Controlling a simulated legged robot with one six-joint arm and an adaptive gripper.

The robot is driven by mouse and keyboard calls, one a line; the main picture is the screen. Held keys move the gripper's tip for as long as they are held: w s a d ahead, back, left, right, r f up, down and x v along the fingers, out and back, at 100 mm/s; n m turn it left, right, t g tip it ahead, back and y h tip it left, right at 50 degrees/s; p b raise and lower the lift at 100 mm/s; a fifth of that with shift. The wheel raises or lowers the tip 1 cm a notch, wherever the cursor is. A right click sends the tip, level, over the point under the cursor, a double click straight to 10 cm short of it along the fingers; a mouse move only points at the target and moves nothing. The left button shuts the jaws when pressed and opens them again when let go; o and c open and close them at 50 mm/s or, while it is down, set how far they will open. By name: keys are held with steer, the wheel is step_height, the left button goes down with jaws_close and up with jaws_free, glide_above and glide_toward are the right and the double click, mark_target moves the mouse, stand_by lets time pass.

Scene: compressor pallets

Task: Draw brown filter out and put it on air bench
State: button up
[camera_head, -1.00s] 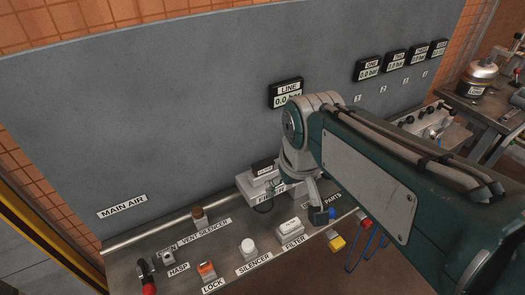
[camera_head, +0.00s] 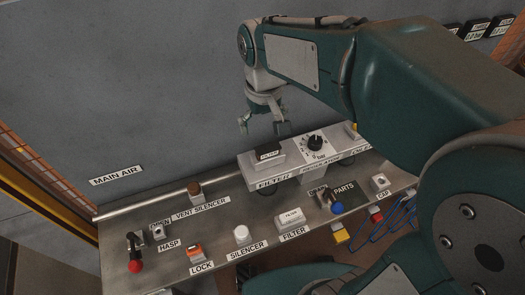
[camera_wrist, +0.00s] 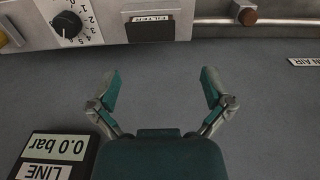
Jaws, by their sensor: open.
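The brown filter (camera_head: 267,152), a dark block with a small white label, sits in the pale FILTER housing (camera_head: 262,171) at the back of the air bench (camera_head: 220,221). In the wrist view the brown filter (camera_wrist: 150,29) shows at the top edge, seated in the housing, with its label upside down. My gripper (camera_head: 263,126) is open and empty, above and behind the housing near the grey wall. In the wrist view my gripper's (camera_wrist: 161,82) fingers are spread, apart from the filter, with only wall between them. A white filter (camera_head: 290,217) lies on the bench by the FILTER label.
A regulator dial (camera_head: 315,143) stands right of the housing. A vent silencer (camera_head: 194,189), a white silencer (camera_head: 241,233), an orange lock (camera_head: 195,252) and a red-handled valve (camera_head: 135,265) are on the bench. A LINE gauge (camera_wrist: 57,155) is on the wall. Bare metal lies between the labelled parts.

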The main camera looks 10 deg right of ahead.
mark_target(267, 148)
steer(key=f, duration=0.1)
steer(key=d+f, duration=0.2)
steer(key=f, duration=0.3)
steer(key=a+f, duration=0.1)
steer(key=shift+w+a+f, duration=0.1)
steer(key=shift+a+f, duration=0.1)
steer(key=shift+f, duration=0.5)
steer(key=shift+d+f, duration=0.15)
steer(key=shift+d, duration=0.3)
steer(key=shift+a, duration=0.3)
steer(key=shift+d, duration=0.25)
steer(key=shift+a, duration=0.2)
